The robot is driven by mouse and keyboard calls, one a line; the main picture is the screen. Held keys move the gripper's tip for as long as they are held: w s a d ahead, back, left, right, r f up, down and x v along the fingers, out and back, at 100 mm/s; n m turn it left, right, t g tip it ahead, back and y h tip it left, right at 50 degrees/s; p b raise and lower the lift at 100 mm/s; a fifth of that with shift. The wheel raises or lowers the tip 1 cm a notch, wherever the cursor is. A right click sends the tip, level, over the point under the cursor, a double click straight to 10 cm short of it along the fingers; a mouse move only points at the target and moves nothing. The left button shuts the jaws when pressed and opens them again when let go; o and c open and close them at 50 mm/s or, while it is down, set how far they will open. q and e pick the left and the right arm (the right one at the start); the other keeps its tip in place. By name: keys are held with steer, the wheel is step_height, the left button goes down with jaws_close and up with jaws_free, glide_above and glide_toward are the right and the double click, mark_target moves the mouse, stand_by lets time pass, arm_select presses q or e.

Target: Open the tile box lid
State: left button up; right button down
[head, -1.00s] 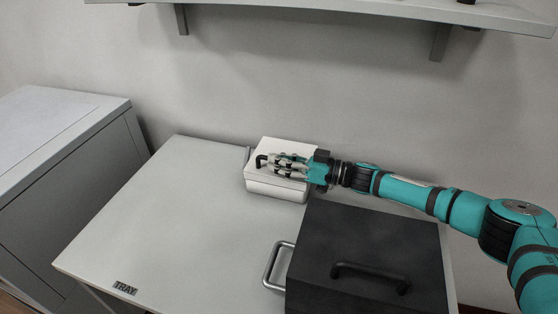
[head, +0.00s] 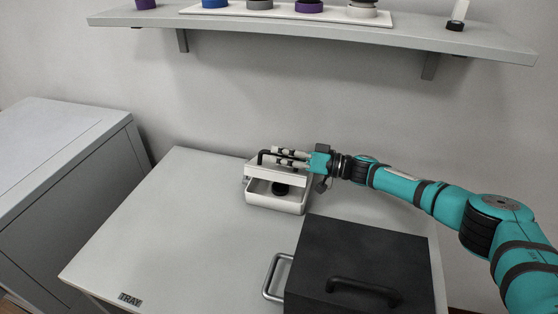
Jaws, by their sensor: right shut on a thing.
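The white tile box (head: 277,205) stands at the back of the table, near the wall. Its lid (head: 279,172) is tilted up at the back, so the front of the box is open. A dark round piece (head: 281,189) shows inside. My right gripper (head: 272,156) reaches in from the right and is shut on the lid's black handle (head: 261,157). The gripper partly hides the lid. My left gripper is not in view.
The table (head: 160,225) is clear to the left, with a TRAY label (head: 130,299). A shelf (head: 300,27) with several round pieces hangs above. A grey cabinet (head: 70,160) stands left.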

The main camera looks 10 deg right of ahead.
steer(key=shift+w+d+r+m, duration=0.2)
steer(key=shift+w+r+m, duration=0.2)
steer(key=shift+w+m, duration=0.15)
steer(key=shift+w+d+r+b, duration=0.25)
steer(key=shift+w+r+b, duration=0.05)
steer(key=shift+w, duration=0.25)
steer(key=c, duration=1.4)
jaws_free()
steer(key=shift+w, duration=0.15)
steer(key=shift+o, duration=0.2)
steer(key=shift+a, duration=0.1)
steer(key=shift+s+d, duration=0.35)
steer(key=shift+d, duration=0.15)
steer(key=v, duration=1.1)
steer(key=shift+f, duration=0.25)
steer(key=shift+w, duration=0.15)
